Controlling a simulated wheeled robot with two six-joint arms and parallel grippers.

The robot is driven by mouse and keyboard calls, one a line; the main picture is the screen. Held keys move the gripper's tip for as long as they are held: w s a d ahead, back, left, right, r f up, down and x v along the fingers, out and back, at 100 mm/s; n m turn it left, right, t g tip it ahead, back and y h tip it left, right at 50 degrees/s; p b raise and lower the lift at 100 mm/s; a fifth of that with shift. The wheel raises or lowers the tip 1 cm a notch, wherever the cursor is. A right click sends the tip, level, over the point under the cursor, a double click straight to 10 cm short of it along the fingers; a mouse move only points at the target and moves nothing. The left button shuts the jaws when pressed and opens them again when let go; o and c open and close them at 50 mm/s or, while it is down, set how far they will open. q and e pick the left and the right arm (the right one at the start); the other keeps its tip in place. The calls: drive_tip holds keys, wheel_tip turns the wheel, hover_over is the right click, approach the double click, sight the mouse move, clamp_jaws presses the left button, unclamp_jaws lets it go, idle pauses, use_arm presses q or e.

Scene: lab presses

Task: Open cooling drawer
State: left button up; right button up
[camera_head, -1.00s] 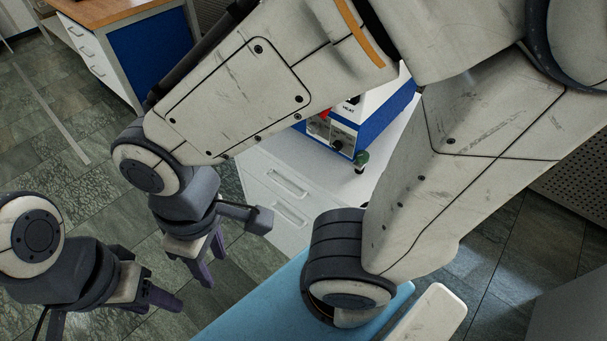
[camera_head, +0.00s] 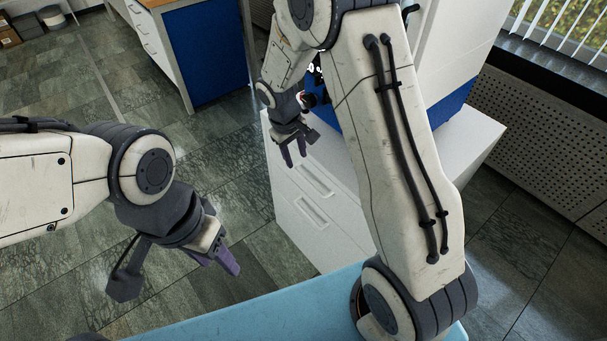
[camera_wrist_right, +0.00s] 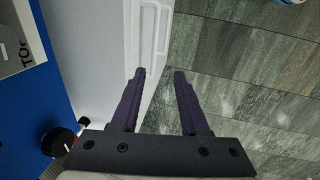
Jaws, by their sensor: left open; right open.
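A white cabinet (camera_head: 465,145) stands under the blue and white press, with an upper drawer handle (camera_head: 318,178) and a lower drawer handle (camera_head: 312,213) on its front. Both drawers look shut; I cannot tell which is the cooling drawer. My right gripper (camera_head: 295,160) is open and empty, just in front of the cabinet near its top edge. In the right wrist view my right gripper (camera_wrist_right: 160,73) points down along the drawer front, with a handle (camera_wrist_right: 155,30) beyond its fingertips. My left gripper (camera_head: 225,262) hangs open and empty over the floor at the lower left.
The blue and white press (camera_head: 455,105) sits on the cabinet, partly hidden by my right arm; a black knob (camera_wrist_right: 60,142) on it is close to my right wrist. A light blue surface (camera_head: 270,310) lies at the bottom. Tiled floor (camera_head: 190,130) is clear in front.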

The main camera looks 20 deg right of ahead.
sight(306, 180)
drive_tip(key=d+f, duration=0.1)
drive_tip(key=f, duration=0.3)
drive_tip(key=w+d+f, duration=0.1)
drive_tip(key=f, duration=0.2)
drive_tip(key=d+f, duration=0.1)
drive_tip(key=f, duration=0.3)
drive_tip(key=shift+w+f, duration=0.25)
drive_tip(key=shift+f, duration=0.1)
clamp_jaws()
idle(0.9)
